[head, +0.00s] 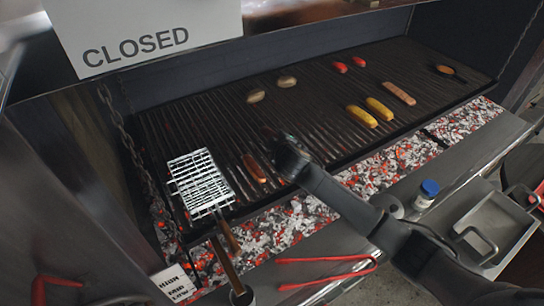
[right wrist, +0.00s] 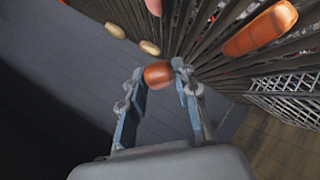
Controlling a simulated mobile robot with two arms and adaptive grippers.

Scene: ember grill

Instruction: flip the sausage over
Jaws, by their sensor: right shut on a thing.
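My right gripper (head: 272,134) reaches over the middle of the grill from the right. In the right wrist view, its two fingers (right wrist: 160,85) are shut on a reddish-brown sausage (right wrist: 158,74), seen nearly end-on. In the head view the gripper and arm hide this held sausage. A second reddish-brown sausage (head: 254,168) lies on the bars just left of and nearer than the gripper; it also shows in the right wrist view (right wrist: 262,28). Whether the held sausage touches the bars I cannot tell. My left gripper is in neither view.
A wire grill basket (head: 199,183) lies at the left of the grill (head: 330,115). Two pale brown pieces (head: 256,96) lie behind the gripper. Yellow corn (head: 379,108), another sausage (head: 399,93) and red pieces (head: 340,67) lie to the right. Glowing coals (head: 285,228) line the front.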

